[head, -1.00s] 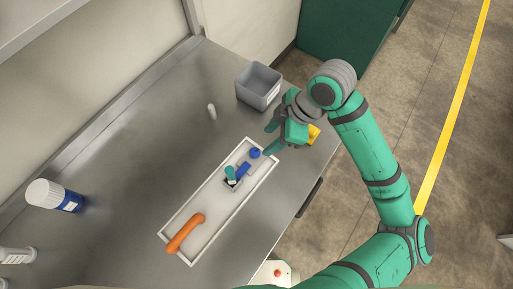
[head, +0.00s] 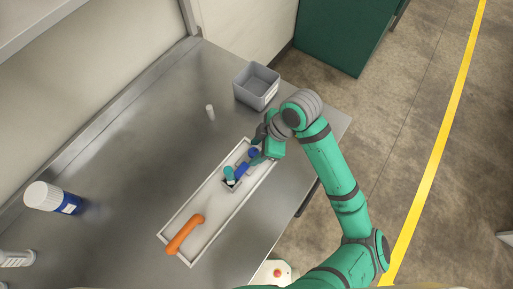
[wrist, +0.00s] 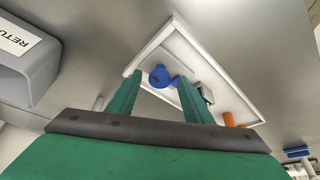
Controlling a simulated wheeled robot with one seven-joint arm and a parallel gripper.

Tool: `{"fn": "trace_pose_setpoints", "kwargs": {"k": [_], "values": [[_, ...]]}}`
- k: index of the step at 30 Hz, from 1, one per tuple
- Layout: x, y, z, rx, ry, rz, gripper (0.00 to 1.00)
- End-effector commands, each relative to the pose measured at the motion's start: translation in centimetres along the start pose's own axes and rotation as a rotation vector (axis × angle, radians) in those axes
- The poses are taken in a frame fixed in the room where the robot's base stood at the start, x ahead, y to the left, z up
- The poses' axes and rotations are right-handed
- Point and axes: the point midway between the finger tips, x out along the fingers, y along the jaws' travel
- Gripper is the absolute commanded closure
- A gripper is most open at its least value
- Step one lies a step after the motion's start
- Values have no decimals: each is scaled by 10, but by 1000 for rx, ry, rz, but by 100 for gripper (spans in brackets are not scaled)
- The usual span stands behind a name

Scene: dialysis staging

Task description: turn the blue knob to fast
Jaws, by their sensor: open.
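The blue knob (head: 253,153) is at the far right end of a shallow white tray (head: 205,232) on the metal bench. In the wrist view the blue knob (wrist: 159,75) shows between and beyond my two fingers. My gripper (head: 259,147) is open and at the tray's far end, close to the knob; in the wrist view its fingers (wrist: 162,82) are spread with nothing held. I cannot tell whether a finger touches the knob. No speed marking is readable.
The tray also holds a blue bar (head: 242,170), a teal-topped piece (head: 229,173) and an orange handle (head: 186,234). A grey bin (head: 256,86) stands beyond the tray.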

Motion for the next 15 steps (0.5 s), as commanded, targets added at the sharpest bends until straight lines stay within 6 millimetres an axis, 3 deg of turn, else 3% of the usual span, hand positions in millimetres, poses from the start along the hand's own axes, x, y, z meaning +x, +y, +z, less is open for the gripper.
{"fn": "trace_pose_setpoints", "kwargs": {"k": [2, 7, 15], "values": [[0, 0, 0, 0, 0, 0, 54], [0, 0, 0, 0, 0, 0, 95], [-1, 0, 1, 55, -2, 25, 95]]}}
